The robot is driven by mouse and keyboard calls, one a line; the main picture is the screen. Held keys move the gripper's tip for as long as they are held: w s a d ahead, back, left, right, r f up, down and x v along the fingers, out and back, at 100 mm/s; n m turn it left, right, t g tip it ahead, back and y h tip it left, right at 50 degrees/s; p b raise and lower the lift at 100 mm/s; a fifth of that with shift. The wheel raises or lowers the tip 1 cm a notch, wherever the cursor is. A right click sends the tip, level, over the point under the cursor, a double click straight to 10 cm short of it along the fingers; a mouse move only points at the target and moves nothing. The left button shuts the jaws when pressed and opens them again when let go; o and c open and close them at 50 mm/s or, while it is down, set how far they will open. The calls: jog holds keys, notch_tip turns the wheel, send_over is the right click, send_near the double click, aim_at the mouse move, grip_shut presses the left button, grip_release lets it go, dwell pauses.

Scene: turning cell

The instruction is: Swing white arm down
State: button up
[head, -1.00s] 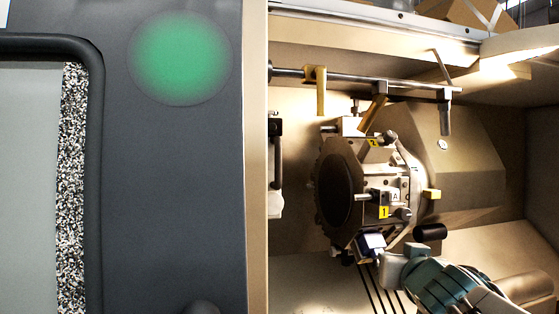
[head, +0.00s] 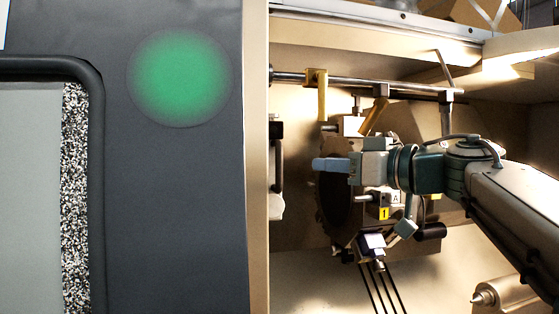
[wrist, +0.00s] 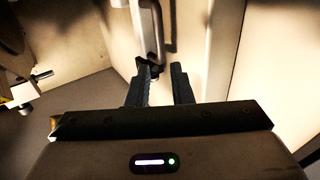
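Several short arms sit on the horizontal rail (head: 350,81) at the top of the machine: a yellow one (head: 322,98), a tan slanted one (head: 375,118) and a pale grey one (head: 446,117) hanging at the right. The pale grey one is the nearest to white; I cannot tell for certain which is the white arm. My gripper (head: 320,165) points left in front of the turret, below the rail and touching none of these arms. In the wrist view my gripper (wrist: 162,78) is open and empty, its two fingers apart.
The turret (head: 333,205) is partly hidden behind my arm. A pale bar handle (wrist: 152,30) on the wall lies beyond my fingertips. A dark-and-white tool block (head: 372,243) sits below my wrist. A pointed metal cylinder (head: 497,294) is at the lower right.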

aim_at(282, 162)
jog(key=p+x, duration=0.1)
jog(key=x, duration=1.1)
jog(key=shift+w+a, duration=0.1)
grip_shut()
